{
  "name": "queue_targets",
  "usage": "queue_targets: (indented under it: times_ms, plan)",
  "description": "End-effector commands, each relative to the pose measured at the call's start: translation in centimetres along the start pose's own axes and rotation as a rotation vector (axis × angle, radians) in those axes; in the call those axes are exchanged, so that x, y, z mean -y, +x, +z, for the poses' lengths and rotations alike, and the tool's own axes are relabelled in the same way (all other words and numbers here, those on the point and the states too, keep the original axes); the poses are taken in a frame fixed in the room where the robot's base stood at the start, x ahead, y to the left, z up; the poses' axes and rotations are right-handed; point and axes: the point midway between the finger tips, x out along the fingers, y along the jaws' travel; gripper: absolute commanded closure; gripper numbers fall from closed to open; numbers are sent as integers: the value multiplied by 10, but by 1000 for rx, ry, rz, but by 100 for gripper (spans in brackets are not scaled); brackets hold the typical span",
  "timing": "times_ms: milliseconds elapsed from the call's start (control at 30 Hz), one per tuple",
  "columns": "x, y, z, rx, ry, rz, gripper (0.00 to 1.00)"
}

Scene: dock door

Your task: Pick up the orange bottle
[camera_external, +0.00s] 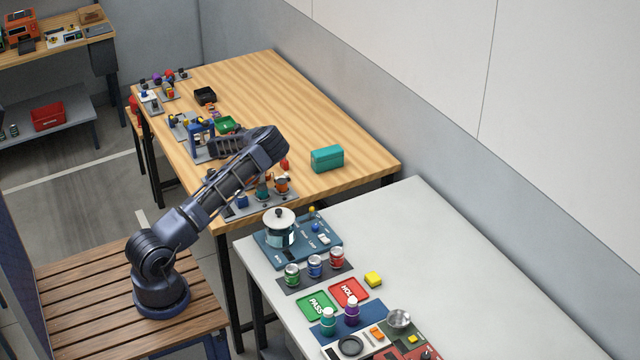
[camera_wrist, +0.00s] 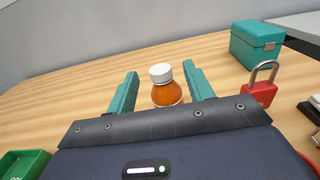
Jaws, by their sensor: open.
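The orange bottle (camera_wrist: 167,94) has a white cap and stands upright on the wooden table, in the middle of the wrist view. My gripper (camera_wrist: 160,72) is open, with one teal finger on each side of the bottle in that view. Gaps show between the bottle and both fingers, and nothing is held. The bottle's lower edge is close to the gripper's dark body; whether the fingertips reach past it is hard to tell. In the external view my arm reaches over the wooden table (camera_external: 355,178), and I cannot make out this bottle there; my arm may hide it.
A red padlock (camera_wrist: 260,90) and a teal box (camera_wrist: 256,45) stand right of the bottle. A green tray (camera_wrist: 22,165) is at lower left. Several small items crowd the table's left and front edges. Bare wood lies behind the bottle, toward the wall. A white-topped table (camera_external: 425,255) stands nearer.

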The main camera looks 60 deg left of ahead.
Motion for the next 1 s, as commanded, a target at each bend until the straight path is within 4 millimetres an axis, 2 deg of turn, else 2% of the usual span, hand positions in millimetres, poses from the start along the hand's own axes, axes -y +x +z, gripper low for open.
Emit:
queue_targets:
  times_ms: [167,433,700,767,967,1000]
  plan:
    - [0,12,-1,0,0,-1,48]
    - [0,47,-2,0,1,0,48]
    - [0,52,-2,0,0,1,48]
    - [0,52,-2,0,0,1,58]
    - [0,52,-2,0,0,1,97]
    - [0,52,-2,0,0,1,100]
